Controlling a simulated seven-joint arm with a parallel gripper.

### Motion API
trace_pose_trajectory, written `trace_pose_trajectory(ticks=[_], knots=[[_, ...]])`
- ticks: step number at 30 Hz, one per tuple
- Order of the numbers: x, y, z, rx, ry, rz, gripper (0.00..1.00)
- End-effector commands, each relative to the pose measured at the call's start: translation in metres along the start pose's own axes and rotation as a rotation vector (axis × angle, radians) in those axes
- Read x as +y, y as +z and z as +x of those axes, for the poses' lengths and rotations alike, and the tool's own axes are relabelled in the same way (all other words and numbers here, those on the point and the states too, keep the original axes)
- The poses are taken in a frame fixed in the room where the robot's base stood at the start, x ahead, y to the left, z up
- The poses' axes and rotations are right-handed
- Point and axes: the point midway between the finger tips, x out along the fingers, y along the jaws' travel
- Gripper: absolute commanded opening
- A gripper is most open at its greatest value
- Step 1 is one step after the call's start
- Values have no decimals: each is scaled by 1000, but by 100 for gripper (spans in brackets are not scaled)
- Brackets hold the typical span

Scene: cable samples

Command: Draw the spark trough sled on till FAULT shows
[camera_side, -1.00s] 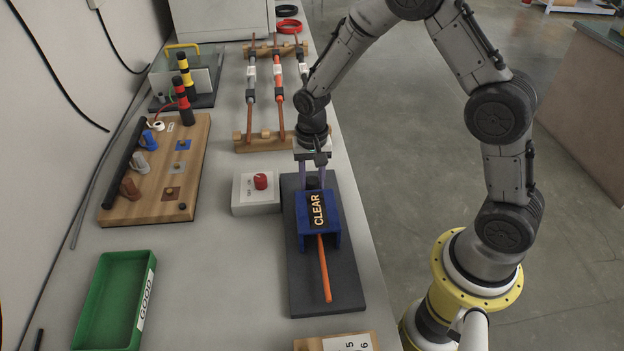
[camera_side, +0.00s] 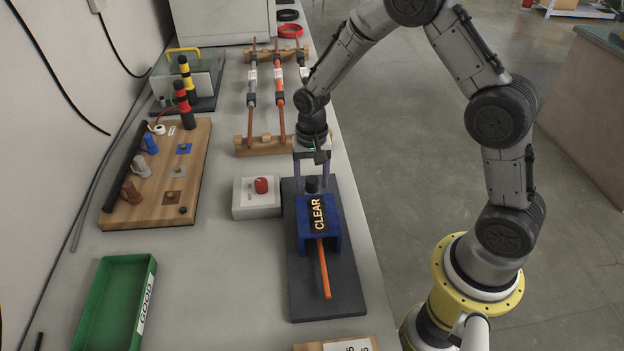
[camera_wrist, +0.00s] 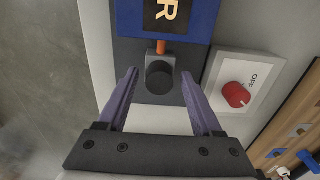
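The spark trough is a dark grey base (camera_side: 338,290) with a blue housing (camera_side: 334,243) on it. The housing's black display reads CLEAR (camera_side: 318,214). An orange cable (camera_side: 323,268) sticks out of its front end. A round black knob (camera_side: 312,184) stands behind the housing. In the wrist view the knob (camera_wrist: 160,80) sits between my fingertips, with a gap on each side. My gripper (camera_side: 312,183) is open, its fingers pointing down around the knob. FAULT does not show on the display. Which part is the sled I cannot tell for sure.
A white box with a red dial (camera_side: 261,185) stands close left of the trough. A green GOOD tray (camera_side: 103,300) lies front left. A wooden board with coloured parts (camera_side: 170,208) is at left. Cables lie on a wooden rack (camera_side: 247,146) behind. A labelled block (camera_side: 303,347) is in front.

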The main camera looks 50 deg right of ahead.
Motion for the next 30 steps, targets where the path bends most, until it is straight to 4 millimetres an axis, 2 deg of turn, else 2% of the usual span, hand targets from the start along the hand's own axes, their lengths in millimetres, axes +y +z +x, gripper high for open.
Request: trace_pose_trajectory(ticks=[8, 13, 17, 24, 30], knots=[[0, 1, 1, -2, 2, 0, 69], [0, 0, -10, 1, -1, 0, 69], [0, 0, -32, 2, -2, 0, 69], [0, 0, -86, 3, -3, 0, 69], [0, 0, -120, 2, -2, 0, 69]])
